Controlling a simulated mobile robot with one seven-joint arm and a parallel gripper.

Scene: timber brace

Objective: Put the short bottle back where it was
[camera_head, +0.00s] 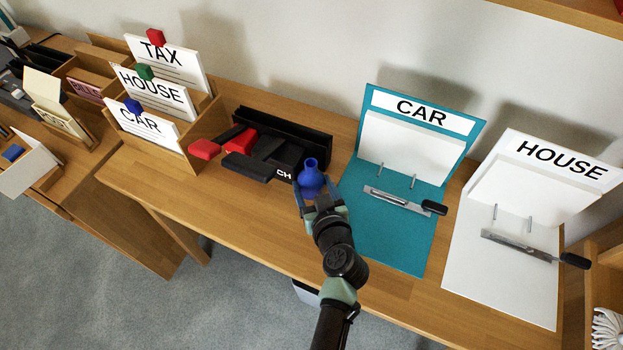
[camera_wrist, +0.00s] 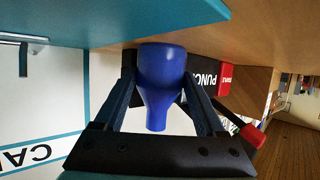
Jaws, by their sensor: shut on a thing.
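A short blue bottle (camera_head: 310,178) with a round body and a narrow neck is upright in my gripper (camera_head: 320,192). The bottle is between the black punch tray and the teal CAR board. I cannot tell whether its base touches the desk. In the wrist view the bottle (camera_wrist: 160,82) sits between the two fingers of my gripper (camera_wrist: 160,75), which are shut on it.
Left of the bottle are the black punch tray (camera_head: 285,125) and red-ended tools (camera_head: 205,149). Right of it stand the teal CAR board (camera_head: 385,232) and white HOUSE board (camera_head: 495,285). A wooden file rack (camera_head: 200,135) is further left. The front desk strip (camera_head: 235,220) is clear.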

